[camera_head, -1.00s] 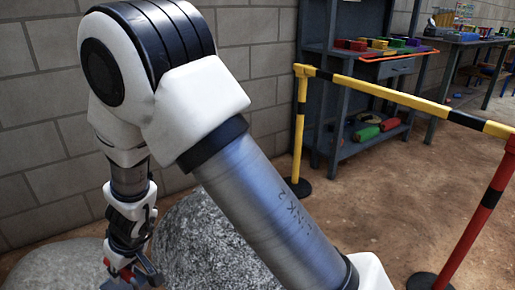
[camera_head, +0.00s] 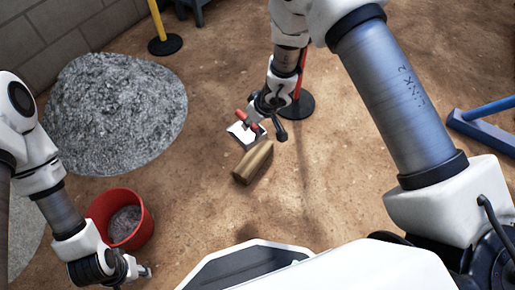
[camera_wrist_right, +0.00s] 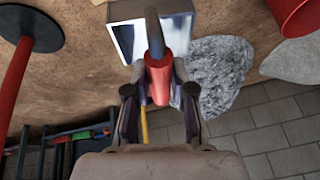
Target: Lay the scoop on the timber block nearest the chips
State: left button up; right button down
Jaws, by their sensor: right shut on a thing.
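The scoop (camera_head: 240,134) has a pale metal pan and a red handle. My right gripper (camera_head: 256,116) is shut on the red handle; in the right wrist view the handle (camera_wrist_right: 158,82) sits between the fingers, with the shiny pan (camera_wrist_right: 128,42) beyond. A timber block (camera_head: 255,161) lies on the dirt just below the scoop in the head view; their gap in height is unclear. The heap of grey chips (camera_head: 115,112) is to the left of both. My left gripper (camera_head: 140,271) is low at left, its fingers too small to read.
A red bucket (camera_head: 146,222) holding grey material stands between the chips and my left gripper. A red post on a black base (camera_head: 298,104) stands behind my right gripper. A blue metal frame (camera_head: 483,125) is at the right. Bare dirt lies around the block.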

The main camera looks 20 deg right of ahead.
jog(key=s+a+f+n+g+y+p, duration=0.1)
jog(key=s+a+f+n, duration=0.15)
jog(key=f, duration=0.65)
jog(key=s+a+f+n+p, duration=0.1)
jog(key=s+f+p, duration=0.15)
jog(key=f, duration=0.65)
jog(key=shift+w+d+f+b, duration=0.95)
jog(key=shift+w+d+b, duration=0.65)
jog(key=shift+w+b, duration=0.4)
jog(key=shift+w+d+f+b, duration=0.9)
jog(key=shift+w+d+b, duration=0.7)
jog(key=shift+w+b, duration=0.45)
jog(key=shift+w+d+f+b, duration=0.95)
jog(key=shift+w+d+b, duration=0.8)
jog(key=shift+b, duration=0.4)
jog(key=c, duration=1)
grip_release()
jog(key=shift+w+a, duration=0.1)
jog(key=shift+a, duration=0.05)
pick_arm(q)
notch_tip(320, 180, down, 8)
jog(key=shift+r, duration=0.25)
pick_arm(e)
jog(key=shift+r, duration=0.1)
